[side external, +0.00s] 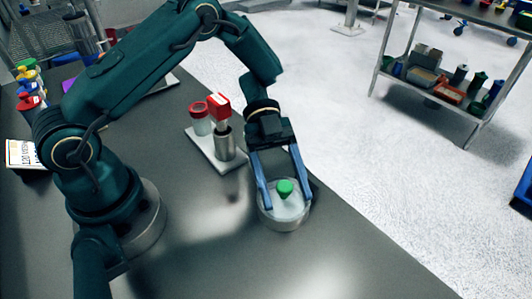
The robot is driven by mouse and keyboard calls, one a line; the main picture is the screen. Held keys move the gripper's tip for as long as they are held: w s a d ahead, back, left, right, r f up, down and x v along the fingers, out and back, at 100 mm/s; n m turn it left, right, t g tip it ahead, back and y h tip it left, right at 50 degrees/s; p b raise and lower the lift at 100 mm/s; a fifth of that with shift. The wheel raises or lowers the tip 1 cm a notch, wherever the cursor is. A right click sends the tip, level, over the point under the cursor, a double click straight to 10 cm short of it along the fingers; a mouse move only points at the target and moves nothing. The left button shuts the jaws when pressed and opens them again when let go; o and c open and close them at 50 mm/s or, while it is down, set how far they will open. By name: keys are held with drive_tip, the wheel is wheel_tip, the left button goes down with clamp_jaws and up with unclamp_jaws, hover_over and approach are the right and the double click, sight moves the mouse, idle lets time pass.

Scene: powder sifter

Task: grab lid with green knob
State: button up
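The lid with the green knob (285,188) sits on a round metal sifter pan (284,222) near the table's right edge. The lid looks pale and clear, and the knob is a small green cone at its middle. My gripper (284,193) points down over the lid. Its two blue fingers are spread wide, one at the left and one at the right of the knob, with tips near the lid's rim. The knob stands between the fingers with gaps on both sides. Whether the fingertips touch the rim, I cannot tell.
Behind and left of my gripper, a white plate (207,152) holds a metal cylinder (225,143), a red-topped item (219,106) and a clear jar with a red ring (200,122). The dark table (210,262) is clear in front. Its right edge is close to the pan.

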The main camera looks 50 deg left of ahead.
clamp_jaws()
drive_tip(key=shift+r, duration=0.1)
